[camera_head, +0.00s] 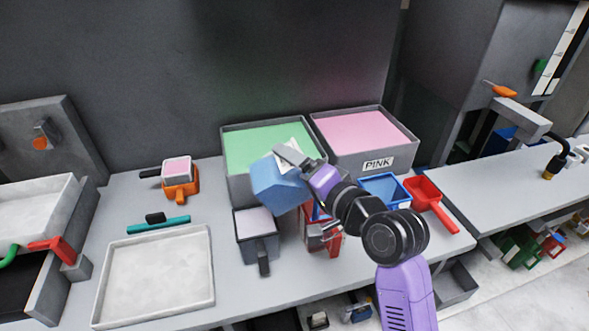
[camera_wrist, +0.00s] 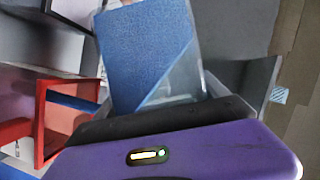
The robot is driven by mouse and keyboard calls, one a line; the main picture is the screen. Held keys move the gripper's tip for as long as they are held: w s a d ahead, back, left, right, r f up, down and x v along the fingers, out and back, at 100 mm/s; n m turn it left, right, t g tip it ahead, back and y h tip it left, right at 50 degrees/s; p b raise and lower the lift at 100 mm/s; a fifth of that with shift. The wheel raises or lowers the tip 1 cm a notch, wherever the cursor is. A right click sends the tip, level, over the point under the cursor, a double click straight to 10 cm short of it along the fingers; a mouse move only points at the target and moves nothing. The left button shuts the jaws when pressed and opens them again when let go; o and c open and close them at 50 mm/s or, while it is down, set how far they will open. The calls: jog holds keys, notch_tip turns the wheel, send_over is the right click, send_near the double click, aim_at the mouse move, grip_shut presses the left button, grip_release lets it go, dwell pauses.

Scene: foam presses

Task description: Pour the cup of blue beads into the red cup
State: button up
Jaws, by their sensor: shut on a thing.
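My gripper (camera_head: 298,162) is shut on the cup of blue beads (camera_head: 278,187) and holds it in the air above the bench, in front of the green bin. In the wrist view the cup (camera_wrist: 150,55) has clear walls, and the blue fill shows a slanting edge with a bare corner at lower right. The cup looks tilted. The red cup (camera_head: 334,243) stands on the bench below and right of it, partly hidden by my arm. Its square red rim shows at the left of the wrist view (camera_wrist: 40,105). I cannot see beads falling.
Behind are a green-filled bin (camera_head: 232,185) and a PINK bin (camera_head: 376,164). A grey cup (camera_head: 258,245) stands left of the red cup. A blue tray (camera_head: 384,190) and red scoop (camera_head: 431,200) lie right. A white tray (camera_head: 152,275) and orange cup (camera_head: 181,186) are left.

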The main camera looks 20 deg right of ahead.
jog(key=shift+d+f+m+b, duration=0.15)
jog(key=shift+f+m+b, duration=0.15)
jog(key=shift+m+b, duration=0.1)
jog(key=shift+d+f+m+t+y+b, duration=0.2)
jog(key=shift+f+m+t+y+b, duration=0.15)
jog(key=shift+m+b, duration=0.2)
jog(key=shift+r+p, duration=0.25)
jog(key=shift+p, duration=0.3)
